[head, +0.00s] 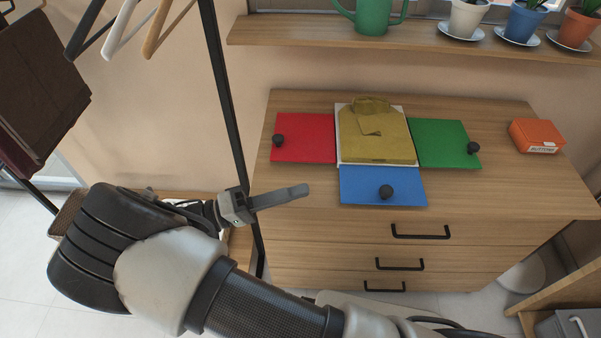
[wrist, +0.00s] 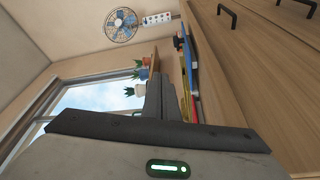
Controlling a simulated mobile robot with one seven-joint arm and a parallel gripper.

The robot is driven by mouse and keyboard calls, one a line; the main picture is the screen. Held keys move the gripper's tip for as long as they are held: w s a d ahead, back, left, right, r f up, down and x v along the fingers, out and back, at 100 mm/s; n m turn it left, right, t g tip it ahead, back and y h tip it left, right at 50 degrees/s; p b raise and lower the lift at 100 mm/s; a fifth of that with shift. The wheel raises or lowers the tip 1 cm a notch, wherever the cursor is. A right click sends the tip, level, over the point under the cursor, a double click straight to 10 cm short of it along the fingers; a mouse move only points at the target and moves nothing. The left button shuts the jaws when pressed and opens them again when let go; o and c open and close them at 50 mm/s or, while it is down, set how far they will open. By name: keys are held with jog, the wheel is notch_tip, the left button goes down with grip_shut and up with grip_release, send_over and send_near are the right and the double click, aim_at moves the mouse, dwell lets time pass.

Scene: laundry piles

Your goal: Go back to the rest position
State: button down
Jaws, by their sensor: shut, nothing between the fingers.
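My gripper (head: 300,191) is shut and empty in the head view. It is held in front of the dresser's left side, left of the blue panel. In the wrist view my gripper (wrist: 168,84) points toward the shelf and window side, with its fingers together. A folded mustard-yellow garment (head: 378,142) lies on a white board in the middle of the folding panels on the dresser top (head: 500,185). My gripper is apart from the garment and the panels.
Red (head: 305,140), green (head: 440,140) and blue (head: 370,188) panels with black knobs surround the garment. An orange box (head: 537,134) sits at right. A clothes rack pole (head: 222,90) stands close behind my gripper. A shelf (head: 420,36) holds a watering can and potted plants.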

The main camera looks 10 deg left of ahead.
jog(key=w+d+r+m+g+y, duration=0.1)
jog(key=d+r+g+y, duration=0.35)
jog(key=d, duration=0.25)
jog(key=d+r+m+g+y, duration=0.1)
jog(key=d+r+g+y, duration=0.2)
jog(key=d+g, duration=0.4)
jog(key=s+d+r+t+y, duration=0.8)
jog(key=d+r+y, duration=0.2)
jog(key=d+r, duration=0.25)
notch_tip(320, 180, up, 22)
jog(key=p, duration=2.2)
jog(key=shift+w+a+r, duration=0.15)
